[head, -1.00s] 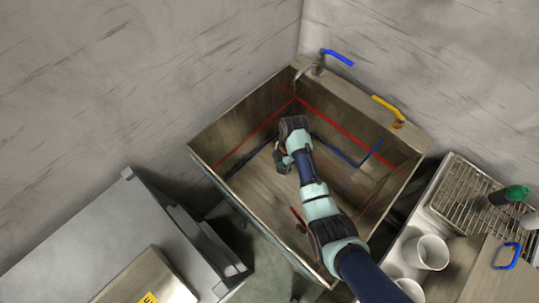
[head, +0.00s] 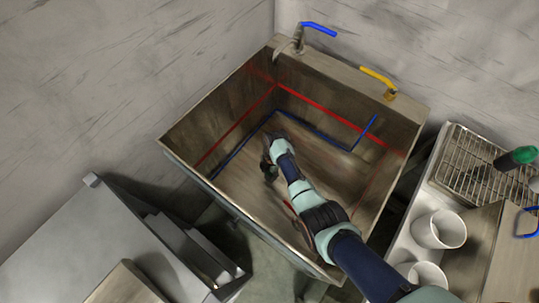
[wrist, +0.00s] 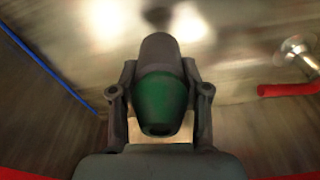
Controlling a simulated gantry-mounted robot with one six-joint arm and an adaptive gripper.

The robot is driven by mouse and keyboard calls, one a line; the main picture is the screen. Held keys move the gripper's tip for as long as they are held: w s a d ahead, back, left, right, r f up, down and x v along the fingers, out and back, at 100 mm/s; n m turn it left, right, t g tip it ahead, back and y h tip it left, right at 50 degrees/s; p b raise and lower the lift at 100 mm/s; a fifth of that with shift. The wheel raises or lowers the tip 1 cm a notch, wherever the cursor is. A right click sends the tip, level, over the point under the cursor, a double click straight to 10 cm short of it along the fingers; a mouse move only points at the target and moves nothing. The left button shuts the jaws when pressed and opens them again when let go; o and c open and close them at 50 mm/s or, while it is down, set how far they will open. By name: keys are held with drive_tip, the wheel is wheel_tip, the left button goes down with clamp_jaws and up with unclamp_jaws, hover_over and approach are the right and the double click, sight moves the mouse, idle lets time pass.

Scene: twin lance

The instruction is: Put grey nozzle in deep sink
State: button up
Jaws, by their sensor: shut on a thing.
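The deep sink (head: 345,175) is a large square metal basin in the middle of the head view, with red and blue lines along its inner walls. My gripper (head: 268,168) is inside the basin, towards its far left part. In the wrist view my gripper (wrist: 160,112) is shut on the nozzle (wrist: 160,55), which has a dark grey body and a dark green end between the fingers. The grey body points away from my gripper towards a bright metal surface of the sink. I cannot tell whether it touches that surface. In the head view my arm mostly hides the nozzle.
A blue tap handle (head: 318,28) and a yellow one (head: 378,77) stand at the back rim. A red handle (wrist: 290,89) and a round metal fitting (wrist: 296,52) show in the wrist view. White cups (head: 438,230) and a wire rack (head: 470,165) stand right of the sink.

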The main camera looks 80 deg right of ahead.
sight(269, 176)
wheel_tip(269, 176, down, 4)
drive_tip(key=b, duration=0.2)
drive_tip(key=shift+b, duration=0.3)
drive_tip(key=shift+f, duration=0.2)
drive_tip(key=o, duration=1.2)
drive_tip(key=r+p, duration=0.2)
drive_tip(key=r, duration=0.2)
drive_tip(key=r+p, duration=0.2)
drive_tip(key=r, duration=0.2)
drive_tip(key=d+r+p, duration=0.1)
drive_tip(key=r+p, duration=0.2)
drive_tip(key=r, duration=0.1)
drive_tip(key=shift+s+d+r, duration=0.1)
drive_tip(key=shift+s, duration=0.3)
